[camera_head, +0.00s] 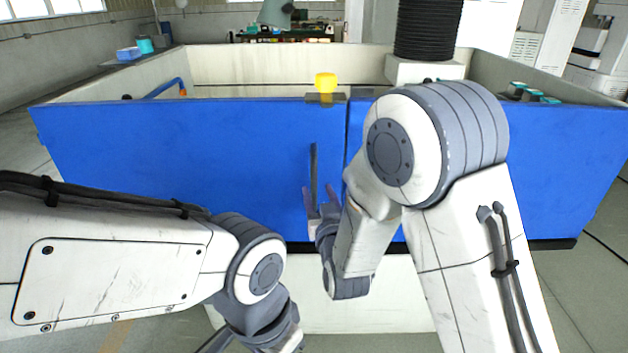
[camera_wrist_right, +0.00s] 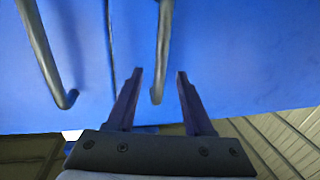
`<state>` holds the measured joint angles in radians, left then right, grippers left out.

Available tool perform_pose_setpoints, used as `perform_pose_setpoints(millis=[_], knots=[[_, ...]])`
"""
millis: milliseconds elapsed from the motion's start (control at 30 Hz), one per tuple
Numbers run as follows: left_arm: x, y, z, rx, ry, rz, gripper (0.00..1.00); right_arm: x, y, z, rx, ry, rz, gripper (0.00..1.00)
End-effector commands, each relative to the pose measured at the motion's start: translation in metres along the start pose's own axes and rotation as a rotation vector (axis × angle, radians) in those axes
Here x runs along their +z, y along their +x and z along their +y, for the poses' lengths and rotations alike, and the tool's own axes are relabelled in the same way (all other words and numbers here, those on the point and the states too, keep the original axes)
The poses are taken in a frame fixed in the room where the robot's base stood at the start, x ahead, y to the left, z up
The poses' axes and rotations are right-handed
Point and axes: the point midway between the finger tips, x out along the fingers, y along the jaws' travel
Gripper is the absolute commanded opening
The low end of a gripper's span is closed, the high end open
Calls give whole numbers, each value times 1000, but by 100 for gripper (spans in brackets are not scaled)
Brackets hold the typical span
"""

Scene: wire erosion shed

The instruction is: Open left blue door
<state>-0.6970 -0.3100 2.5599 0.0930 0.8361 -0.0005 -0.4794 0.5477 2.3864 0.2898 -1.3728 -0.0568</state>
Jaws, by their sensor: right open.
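The left blue door (camera_head: 190,150) is flat against the front of the machine, its inner edge at the seam with the right blue door (camera_head: 560,170). Its dark upright bar handle (camera_head: 313,165) is near that seam. My right gripper (camera_head: 321,198) is open at the lower part of this handle. In the right wrist view, a handle (camera_wrist_right: 164,45) runs down between the spread fingers of my right gripper (camera_wrist_right: 158,72); no grip shows. A second handle (camera_wrist_right: 38,45) is across the seam.
A yellow block (camera_head: 326,82) sits on top at the seam. Behind the doors is an open pale tub (camera_head: 270,65) with a black bellows column (camera_head: 428,30). A blue box (camera_head: 128,54) is on the left ledge. My right arm covers part of the right door.

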Motion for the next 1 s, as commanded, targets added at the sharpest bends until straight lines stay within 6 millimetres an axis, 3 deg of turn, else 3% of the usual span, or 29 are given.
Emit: perform_pose_setpoints(millis=[100,300,667,700,833,1000], knots=[[0,-6,0,0,0,0,87,-2,23,1,2,0,0,52],[0,-10,1,0,0,0,87,0,48,0,0,-1,-1,52],[0,-10,1,0,0,0,87,0,55,0,-1,-1,-1,52],[0,-10,1,0,0,0,87,0,55,0,-1,-1,-1,48],[0,-10,1,0,0,0,87,0,55,0,-1,-1,-1,0],[0,-10,1,0,0,0,87,0,55,0,0,-1,-1,0]])
